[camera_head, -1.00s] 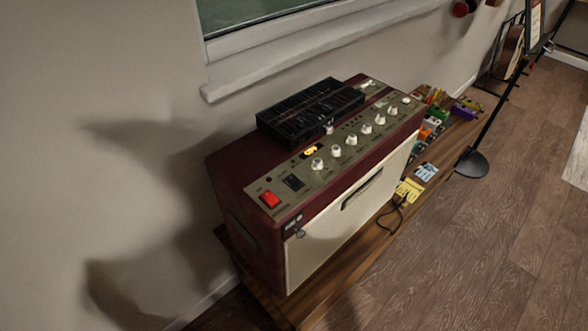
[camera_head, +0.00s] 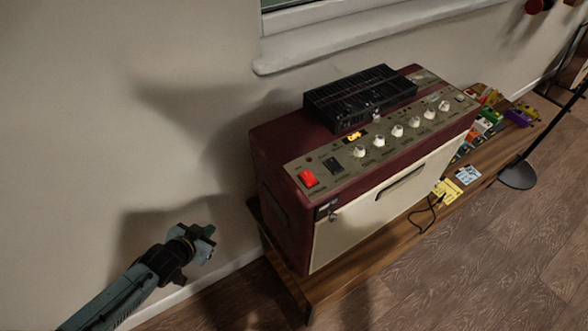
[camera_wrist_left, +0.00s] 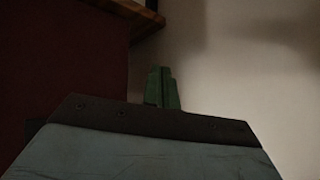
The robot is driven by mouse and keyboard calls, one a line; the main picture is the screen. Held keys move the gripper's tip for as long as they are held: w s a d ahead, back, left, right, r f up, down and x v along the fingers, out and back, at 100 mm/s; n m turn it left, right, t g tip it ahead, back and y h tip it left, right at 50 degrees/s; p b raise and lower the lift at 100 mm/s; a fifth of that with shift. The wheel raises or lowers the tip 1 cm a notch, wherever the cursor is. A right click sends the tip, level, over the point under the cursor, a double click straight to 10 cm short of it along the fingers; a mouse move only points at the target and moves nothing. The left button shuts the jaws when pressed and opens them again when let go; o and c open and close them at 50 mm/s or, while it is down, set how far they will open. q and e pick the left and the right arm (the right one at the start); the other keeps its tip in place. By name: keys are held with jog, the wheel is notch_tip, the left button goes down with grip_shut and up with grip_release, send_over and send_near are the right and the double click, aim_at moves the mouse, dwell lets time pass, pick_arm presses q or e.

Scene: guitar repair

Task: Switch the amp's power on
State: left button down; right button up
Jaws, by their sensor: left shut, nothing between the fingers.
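The amp (camera_head: 285,215) is dark red with a cream front and stands on a wooden bench. Its top panel carries a red power switch (camera_head: 308,178) at the left end, a black switch (camera_head: 333,165) beside it and a row of white knobs. I cannot tell the red switch's position. My left gripper (camera_head: 208,243) is to the left of the amp, lower than its top and apart from it. In the left wrist view its green fingers (camera_wrist_left: 161,88) are together and empty, with the amp's dark red side (camera_wrist_left: 65,75) at the left. My right gripper is not in view.
A black slatted box (camera_head: 360,95) lies on the amp's top. The bench (camera_head: 330,290) holds several coloured pedals (camera_head: 490,120) to the right. A window sill (camera_head: 350,45) juts out above. The wall (camera_head: 90,120) is bare at the left.

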pick_arm(q)
jog(key=w+d+r+m+t+h, duration=0.15)
jog(key=d+r, duration=0.25)
jog(key=r, duration=0.6)
jog(key=w+d+r+m+h, duration=0.1)
jog(key=d+r+m+h, duration=0.3)
jog(key=r, duration=0.6)
jog(key=s+d+r+g+h, duration=0.1)
jog(key=s+d+r+h, duration=0.1)
jog(key=s+d+r, duration=0.2)
jog(key=s+d+r+m+h, duration=0.1)
jog(key=s+d+r, duration=0.3)
jog(key=r, duration=0.6)
jog(key=shift+s+d+r+g+h+p, duration=0.15)
jog(key=shift+s+d+g+h+p, duration=0.2)
jog(key=shift+s, duration=0.45)
jog(key=shift+m, duration=0.25)
